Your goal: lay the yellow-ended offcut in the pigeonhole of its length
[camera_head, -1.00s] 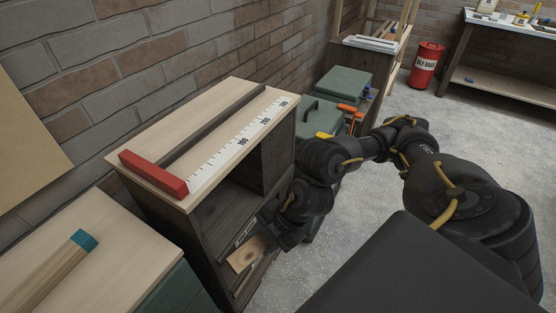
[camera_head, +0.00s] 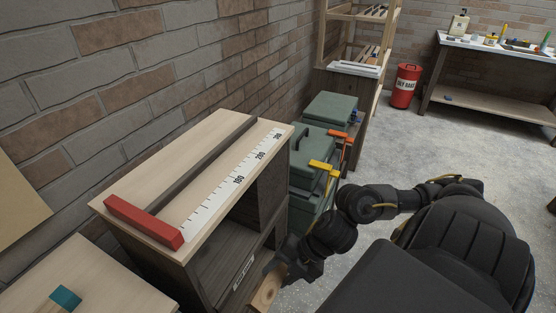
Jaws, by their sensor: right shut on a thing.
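My right gripper (camera_head: 292,267) is low at the front right of the pigeonhole cabinet, shut on a pale wooden offcut (camera_head: 265,291). The offcut has a dark knot on the face towards me and is partly cut off by my fingers and the picture edge. No yellow end shows on it. The cabinet (camera_head: 190,262) has dark open pigeonholes (camera_head: 226,258) and a label (camera_head: 243,271) on a shelf edge; its lower holes are out of view. The offcut is just outside the cabinet front; I cannot tell whether they touch. My left gripper is not in view.
On the cabinet top are a red stop block (camera_head: 143,222), a dark fence and a white ruler (camera_head: 230,185). A teal-ended offcut (camera_head: 65,297) lies on the table at lower left. Green cases (camera_head: 318,147) and clamps (camera_head: 322,166) stand behind.

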